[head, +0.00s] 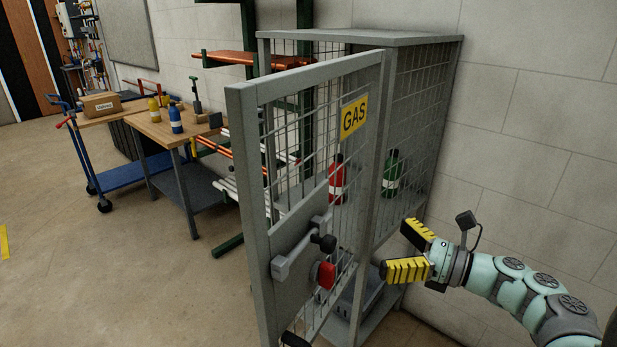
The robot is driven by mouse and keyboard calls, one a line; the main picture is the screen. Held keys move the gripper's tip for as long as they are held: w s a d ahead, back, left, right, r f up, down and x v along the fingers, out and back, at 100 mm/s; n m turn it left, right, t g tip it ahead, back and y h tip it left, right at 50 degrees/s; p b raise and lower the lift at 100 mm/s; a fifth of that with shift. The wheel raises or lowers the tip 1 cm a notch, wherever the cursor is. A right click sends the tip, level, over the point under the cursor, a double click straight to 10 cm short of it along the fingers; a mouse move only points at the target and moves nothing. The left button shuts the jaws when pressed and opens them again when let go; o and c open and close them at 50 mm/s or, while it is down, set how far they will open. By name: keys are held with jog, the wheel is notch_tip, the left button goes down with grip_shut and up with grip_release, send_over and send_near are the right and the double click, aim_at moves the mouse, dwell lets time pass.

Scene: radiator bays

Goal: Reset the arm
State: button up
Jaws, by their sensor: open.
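My arm (525,289) reaches in from the lower right in the head view. My gripper (402,252) has yellow ribbed fingers spread apart, with nothing between them. It is to the right of the grey mesh gas cage (452,75), near the cage's right front corner. I cannot tell whether it touches the cage. The cage door (238,150) stands open toward me, with a yellow GAS sign (354,117) and a latch with a red knob (326,275).
In the cage are a red bottle (337,183) and a green bottle (391,172). To the left are a wooden table (152,127) with bottles, a blue cart (130,177) with a cardboard box (101,104), and a pipe rack (226,58). Floor is clear at left.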

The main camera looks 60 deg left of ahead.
jog(key=p+x, duration=0.1)
jog(key=x, duration=0.2)
jog(key=shift+f, duration=0.1)
dwell(0.6)
jog(key=b+v, duration=0.6)
jog(key=v, duration=0.4)
